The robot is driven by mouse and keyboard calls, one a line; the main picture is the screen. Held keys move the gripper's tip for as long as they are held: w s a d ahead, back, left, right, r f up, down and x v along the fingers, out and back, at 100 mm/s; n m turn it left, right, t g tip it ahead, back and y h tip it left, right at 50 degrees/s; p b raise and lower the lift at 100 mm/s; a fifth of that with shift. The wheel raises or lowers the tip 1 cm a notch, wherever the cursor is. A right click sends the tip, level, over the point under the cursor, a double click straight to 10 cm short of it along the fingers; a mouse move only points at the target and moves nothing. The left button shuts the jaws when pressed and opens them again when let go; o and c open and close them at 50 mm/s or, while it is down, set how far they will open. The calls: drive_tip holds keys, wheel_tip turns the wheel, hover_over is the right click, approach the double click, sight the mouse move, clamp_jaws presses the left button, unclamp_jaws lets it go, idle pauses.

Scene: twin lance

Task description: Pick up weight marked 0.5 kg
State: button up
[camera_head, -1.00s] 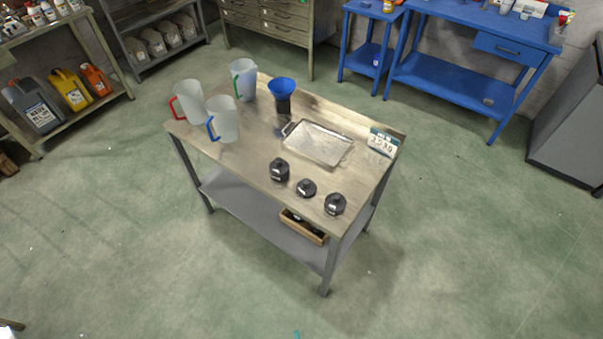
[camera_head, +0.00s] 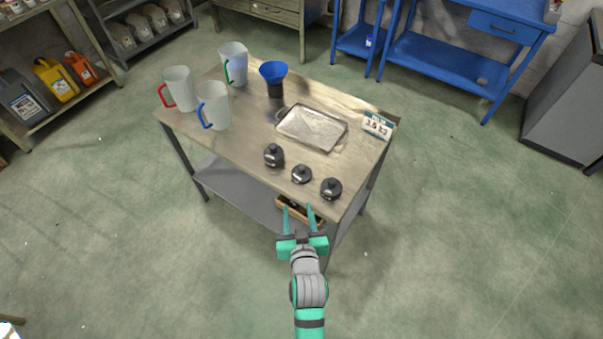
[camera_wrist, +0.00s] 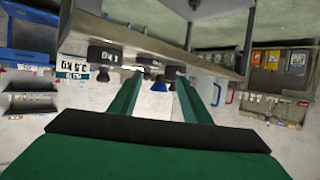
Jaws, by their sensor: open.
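Three black weights stand in a row near the front edge of the workbench in the head view: a left one (camera_head: 273,155), a small middle one (camera_head: 301,174) and a right one (camera_head: 331,188). Their labels are too small to read there. In the upside-down wrist view, the nearest weight (camera_wrist: 108,55) has a white label that seems to read 1 KG; the other two show partly beyond it. I cannot tell which is marked 0.5 kg. My gripper (camera_head: 300,212) is open and empty, in front of the bench's front edge, apart from the weights.
The workbench (camera_head: 225,140) also holds a metal tray (camera_head: 312,128), a number sign (camera_head: 378,125), a blue funnel (camera_head: 273,72) and three jugs with coloured handles. A wooden box (camera_head: 288,212) sits on its lower shelf. Floor around is clear.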

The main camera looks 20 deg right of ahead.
approach(302, 169)
drive_tip(key=shift+s+f, duration=0.1)
drive_tip(key=shift+w+d, duration=0.2)
drive_tip(key=shift+w, duration=0.15)
drive_tip(key=x, duration=0.5)
drive_tip(key=shift+x, duration=2.7)
drive_tip(key=shift+a, duration=0.2)
clamp_jaws()
